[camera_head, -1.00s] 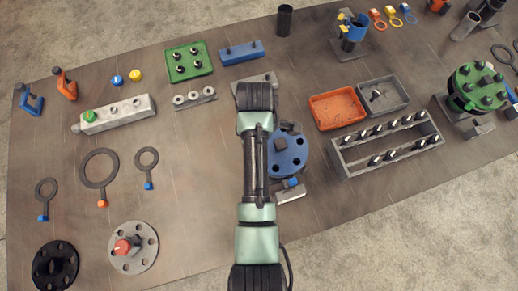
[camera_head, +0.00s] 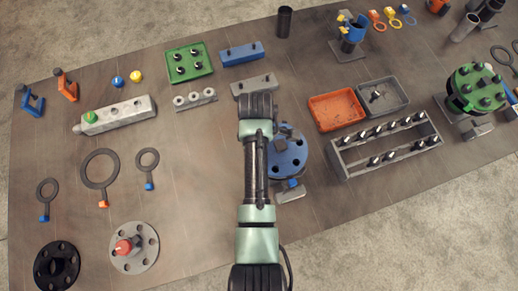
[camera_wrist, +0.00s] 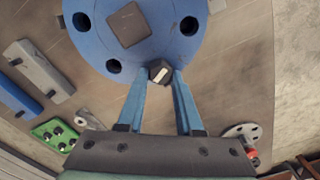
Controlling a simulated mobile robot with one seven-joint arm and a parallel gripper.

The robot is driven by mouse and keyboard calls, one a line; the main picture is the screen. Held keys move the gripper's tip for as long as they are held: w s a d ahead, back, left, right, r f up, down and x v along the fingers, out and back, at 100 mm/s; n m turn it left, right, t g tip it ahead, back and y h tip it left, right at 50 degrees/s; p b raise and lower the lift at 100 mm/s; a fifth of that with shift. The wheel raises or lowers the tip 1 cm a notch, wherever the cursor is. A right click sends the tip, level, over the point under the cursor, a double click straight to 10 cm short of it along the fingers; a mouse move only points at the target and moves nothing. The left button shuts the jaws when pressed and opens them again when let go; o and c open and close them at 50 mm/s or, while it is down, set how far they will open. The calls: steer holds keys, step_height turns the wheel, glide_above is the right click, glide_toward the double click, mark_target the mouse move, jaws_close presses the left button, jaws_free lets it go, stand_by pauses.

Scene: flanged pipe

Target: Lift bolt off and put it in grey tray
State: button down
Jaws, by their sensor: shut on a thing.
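In the wrist view the two blue fingers of my gripper (camera_wrist: 160,82) are shut on a dark hex-headed bolt (camera_wrist: 159,71) with a pale mark on its head. The bolt is at the rim of the blue flange (camera_wrist: 92,30); whether it is still in a hole or just clear of it, I cannot tell. The blue flange also shows in the head view (camera_head: 292,160), partly behind my arm, which hides the gripper and held bolt there. The grey tray (camera_head: 402,101) stands right of the orange tray and has a small dark bolt-like piece (camera_head: 377,95) in it.
The orange tray (camera_head: 336,110) adjoins the grey tray. A grey rack (camera_head: 345,161) with several upright bolts stands in front of both. A green flange (camera_head: 478,78) stands farther right. A grey block (camera_head: 264,81) lies behind my arm.

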steer(key=shift+r, duration=0.1)
step_height(320, 180, up, 10)
steer(key=b, duration=0.1)
stand_by(0.5)
step_height(320, 180, up, 5)
steer(key=p, duration=0.5)
stand_by(0.6)
